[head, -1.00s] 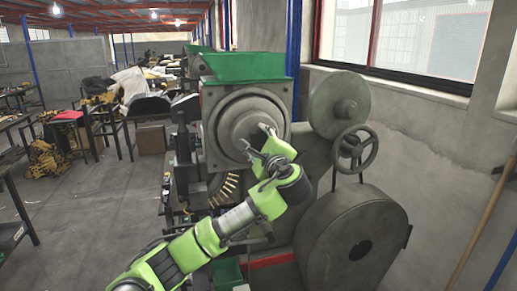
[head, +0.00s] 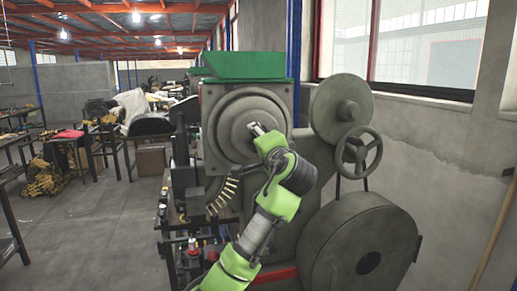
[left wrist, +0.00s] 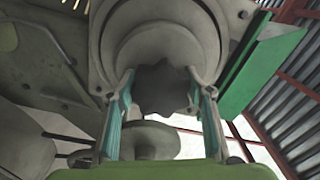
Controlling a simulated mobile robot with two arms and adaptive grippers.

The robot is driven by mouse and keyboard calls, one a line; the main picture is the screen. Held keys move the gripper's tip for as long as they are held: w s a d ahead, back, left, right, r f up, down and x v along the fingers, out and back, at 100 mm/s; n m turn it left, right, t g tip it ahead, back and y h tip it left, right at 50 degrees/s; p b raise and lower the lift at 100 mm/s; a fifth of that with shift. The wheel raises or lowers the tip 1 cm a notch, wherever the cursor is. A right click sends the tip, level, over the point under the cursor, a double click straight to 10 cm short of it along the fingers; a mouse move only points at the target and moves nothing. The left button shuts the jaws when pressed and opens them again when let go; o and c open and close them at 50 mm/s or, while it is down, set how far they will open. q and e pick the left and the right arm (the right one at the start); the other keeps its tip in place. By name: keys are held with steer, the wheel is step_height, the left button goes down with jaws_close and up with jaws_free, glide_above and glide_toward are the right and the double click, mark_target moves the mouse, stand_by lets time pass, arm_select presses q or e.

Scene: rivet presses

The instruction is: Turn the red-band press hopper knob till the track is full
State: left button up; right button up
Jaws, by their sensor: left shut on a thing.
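The red-band press has a grey round hopper face (head: 222,120) below a green bin (head: 243,66). A red band (head: 277,274) shows low on its base, partly behind my arm. The dark lobed hopper knob (left wrist: 163,88) sits at the centre of the round face in the left wrist view. My left gripper (head: 257,129) is shut on the knob, one finger on each side of it; the gripper also shows in the left wrist view (left wrist: 163,100). The curved track (head: 223,194) below the face holds several brass rivets with gaps between them. My right gripper is not in view.
A handwheel (head: 362,150) and a large grey flywheel (head: 360,258) stand right of my arm. A window (head: 425,45) and wall are behind. Tables with clutter stand at the left, with open floor (head: 90,235) between.

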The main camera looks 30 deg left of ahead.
arm_select(q)
steer(key=shift+f+n+b, duration=0.2)
steer(key=shift+n+b, duration=0.2)
steer(key=shift+n, duration=0.2)
steer(key=o, duration=1.1)
steer(key=shift+r, duration=0.1)
steer(key=shift+o, duration=0.2)
steer(key=v, duration=1.2)
